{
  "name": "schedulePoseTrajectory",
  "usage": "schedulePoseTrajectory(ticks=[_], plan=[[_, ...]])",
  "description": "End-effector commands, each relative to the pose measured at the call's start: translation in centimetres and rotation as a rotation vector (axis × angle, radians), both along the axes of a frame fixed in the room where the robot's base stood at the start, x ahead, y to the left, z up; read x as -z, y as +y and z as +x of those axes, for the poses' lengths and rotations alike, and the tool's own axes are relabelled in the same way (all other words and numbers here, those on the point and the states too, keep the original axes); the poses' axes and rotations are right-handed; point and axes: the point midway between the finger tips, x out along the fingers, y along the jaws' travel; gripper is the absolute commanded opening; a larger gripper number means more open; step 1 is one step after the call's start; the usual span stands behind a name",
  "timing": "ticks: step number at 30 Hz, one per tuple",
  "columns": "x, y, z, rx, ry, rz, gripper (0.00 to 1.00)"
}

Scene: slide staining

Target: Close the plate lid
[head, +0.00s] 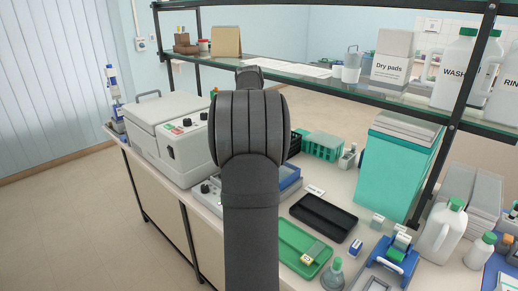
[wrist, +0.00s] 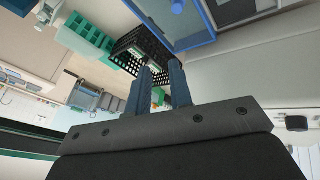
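A blue-edged, box-like part (wrist: 192,42) with a grey inside, probably the plate lid, is at the top of the wrist view, cut by the frame edge. A small blue knob (wrist: 177,6) shows there. In the head view, only a blue edge (head: 290,180) of it shows behind my arm, beside a low grey unit with knobs (head: 205,190). I cannot tell how far the lid is open. My gripper (wrist: 159,68) has two dark blue fingers apart, with nothing seen between them. The fingers appear just below the blue-edged part, not clearly touching it. My arm hides the gripper in the head view.
A black mesh basket (wrist: 135,47) lies behind the fingertips. A green rack (head: 322,146) stands near it. A black tray (head: 323,215) and a green tray (head: 290,240) lie right of my arm. A large white machine (head: 160,130) stands left. A glass shelf (head: 300,75) crosses above.

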Motion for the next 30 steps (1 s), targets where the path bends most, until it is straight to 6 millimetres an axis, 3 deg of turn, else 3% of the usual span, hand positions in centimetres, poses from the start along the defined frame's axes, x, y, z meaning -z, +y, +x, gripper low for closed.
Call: schedulePoseTrajectory(ticks=[1,3,12,22,30], plan=[[1.2,0.0,0.4,0.071,-0.027,0.027,0.10],[2.6,-0.1,0.9,0.184,-0.075,0.077,0.00],[6.9,0.1,2.4,0.530,-0.239,0.275,0.00],[8.8,-0.1,3.4,0.601,-0.273,0.326,0.00],[12.8,-1.0,6.3,0.601,-0.271,0.325,0.00]])
